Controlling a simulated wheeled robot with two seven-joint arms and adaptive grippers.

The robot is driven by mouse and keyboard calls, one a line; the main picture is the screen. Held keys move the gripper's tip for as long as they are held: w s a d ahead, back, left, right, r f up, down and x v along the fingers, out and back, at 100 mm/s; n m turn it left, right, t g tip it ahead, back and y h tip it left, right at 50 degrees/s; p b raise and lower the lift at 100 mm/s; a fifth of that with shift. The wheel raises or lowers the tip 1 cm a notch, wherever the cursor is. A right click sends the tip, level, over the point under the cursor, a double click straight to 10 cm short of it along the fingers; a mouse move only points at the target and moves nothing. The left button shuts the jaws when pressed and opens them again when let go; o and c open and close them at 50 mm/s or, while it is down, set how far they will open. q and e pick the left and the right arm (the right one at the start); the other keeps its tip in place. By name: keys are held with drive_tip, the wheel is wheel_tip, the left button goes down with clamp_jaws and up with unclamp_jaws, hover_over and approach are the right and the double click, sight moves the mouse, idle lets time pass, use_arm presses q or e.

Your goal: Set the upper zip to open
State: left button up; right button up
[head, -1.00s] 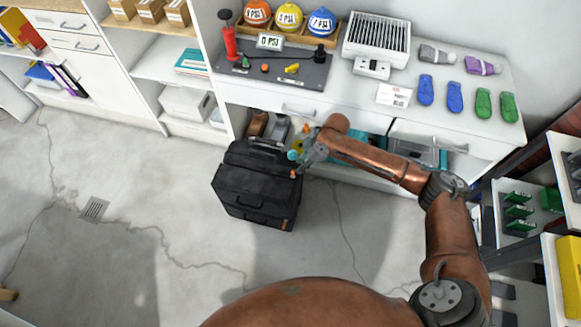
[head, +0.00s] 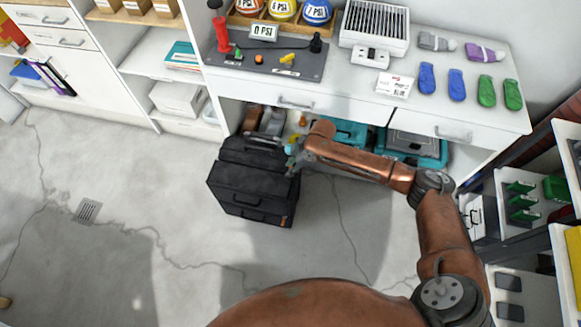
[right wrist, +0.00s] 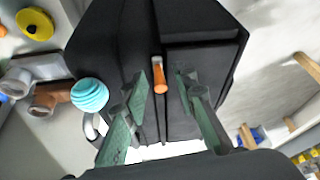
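A black bag (head: 252,190) with an upper and a lower section stands on the floor in front of the white workbench. An orange zip pull (head: 284,221) shows low on its right side. In the right wrist view, an orange zip pull (right wrist: 159,82) hangs on the bag's black side (right wrist: 205,50). My right gripper (right wrist: 161,88) is open, with its green-padded fingers on either side of that pull and a gap to each. In the head view the right gripper (head: 292,158) is at the bag's upper right edge and hides that area. My left gripper is not in view.
The white workbench (head: 350,105) stands behind the bag, with teal cases (head: 345,133) under it. A dark rack (head: 540,195) stands at the right. The grey floor (head: 150,200) left of the bag is clear. A light-blue ball (right wrist: 89,95) shows beside the gripper.

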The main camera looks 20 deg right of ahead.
clamp_jaws()
idle(0.6)
